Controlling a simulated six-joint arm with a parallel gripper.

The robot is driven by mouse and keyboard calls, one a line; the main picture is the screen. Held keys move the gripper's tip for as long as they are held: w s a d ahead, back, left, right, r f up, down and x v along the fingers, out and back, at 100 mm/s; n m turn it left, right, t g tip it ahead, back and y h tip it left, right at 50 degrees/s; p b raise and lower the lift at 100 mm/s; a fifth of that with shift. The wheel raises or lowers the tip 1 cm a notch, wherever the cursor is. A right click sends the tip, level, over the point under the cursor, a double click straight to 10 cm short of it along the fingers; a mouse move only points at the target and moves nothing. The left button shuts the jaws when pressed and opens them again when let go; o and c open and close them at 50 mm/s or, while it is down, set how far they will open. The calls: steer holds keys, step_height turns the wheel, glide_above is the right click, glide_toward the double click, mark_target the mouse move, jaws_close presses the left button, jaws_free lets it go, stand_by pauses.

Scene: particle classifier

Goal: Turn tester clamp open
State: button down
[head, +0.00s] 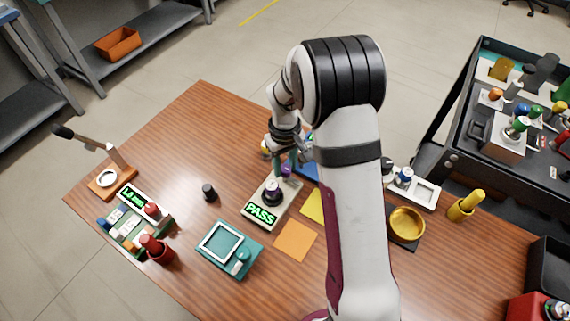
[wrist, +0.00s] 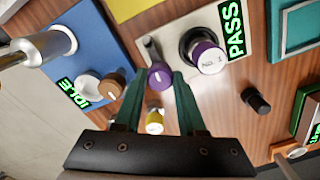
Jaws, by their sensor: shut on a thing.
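The tester (head: 252,226) is a beige box with a green PASS display, near the table's middle; it also shows in the wrist view (wrist: 232,68). A dark vial with a purple band and a white "No. 1" top (wrist: 207,57) stands upright in it. The clamp's purple knob (wrist: 159,77), with a white mark, sits at the end of a grey bar at the tester's edge. My gripper (wrist: 161,86) has its two teal fingers shut on this knob, one on each side. In the head view my gripper (head: 285,163) is over the tester's far end, partly hidden by my arm.
A blue station (wrist: 85,50) with an IDLE display and brown knob lies beside the tester. A small black knob-like piece (head: 208,192) stands left of the tester. A teal scale-like device (head: 228,262), an orange pad (head: 295,241) and a brass bowl (head: 406,224) are nearby.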

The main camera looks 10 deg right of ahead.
mark_target(285, 167)
steer(key=shift+r+n, duration=0.1)
steer(key=shift+n, duration=0.3)
steer(key=c, duration=0.5)
jaws_free()
step_height(285, 167, up, 16)
stand_by(0.3)
